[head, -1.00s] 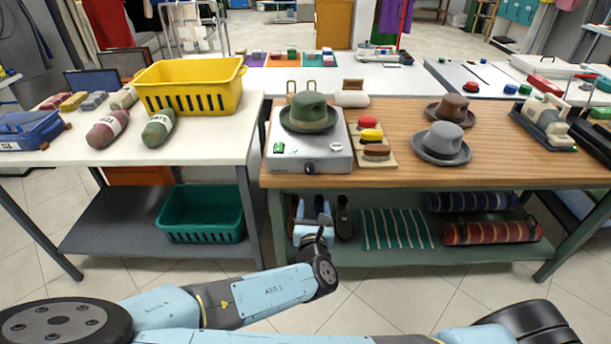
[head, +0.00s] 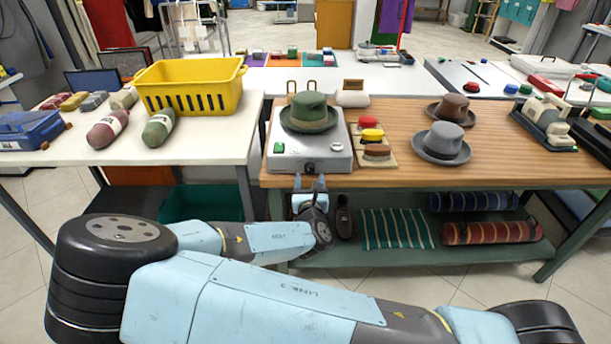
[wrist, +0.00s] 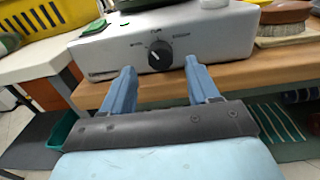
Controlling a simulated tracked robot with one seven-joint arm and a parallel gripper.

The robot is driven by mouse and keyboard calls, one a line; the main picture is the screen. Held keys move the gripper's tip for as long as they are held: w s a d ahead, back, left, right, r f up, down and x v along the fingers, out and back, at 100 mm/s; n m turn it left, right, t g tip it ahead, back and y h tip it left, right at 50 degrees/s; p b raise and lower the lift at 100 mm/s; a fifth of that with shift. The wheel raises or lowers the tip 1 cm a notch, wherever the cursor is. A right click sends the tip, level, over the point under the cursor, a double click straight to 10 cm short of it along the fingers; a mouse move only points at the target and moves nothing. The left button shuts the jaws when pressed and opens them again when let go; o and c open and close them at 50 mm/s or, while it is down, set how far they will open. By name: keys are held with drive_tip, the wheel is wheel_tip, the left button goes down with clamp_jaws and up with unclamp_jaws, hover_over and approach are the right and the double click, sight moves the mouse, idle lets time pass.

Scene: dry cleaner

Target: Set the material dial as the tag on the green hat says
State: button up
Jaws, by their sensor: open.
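The green hat (head: 309,112) sits on top of a grey metal box (head: 287,162) at the front of the wooden counter. No tag on it is legible. The material dial (wrist: 158,56), a black knob with a white pointer mark, is on the box's front face. It also shows in the head view (head: 309,167). Its mark looks tilted up and left; small labels stand left, above and right of it, too small to read surely. My gripper (wrist: 161,76) is open and empty, its two blue fingers pointing at the dial from just in front, apart from it.
A rack of brushes (head: 376,156) stands right of the box. A brown hat (head: 452,108) and a grey hat (head: 442,143) sit further right. A yellow basket (head: 190,85) is on the left table. The wooden counter's front edge (wrist: 250,75) runs beneath the fingers.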

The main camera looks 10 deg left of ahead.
sight(310, 169)
drive_tip(key=shift+x, duration=1.35)
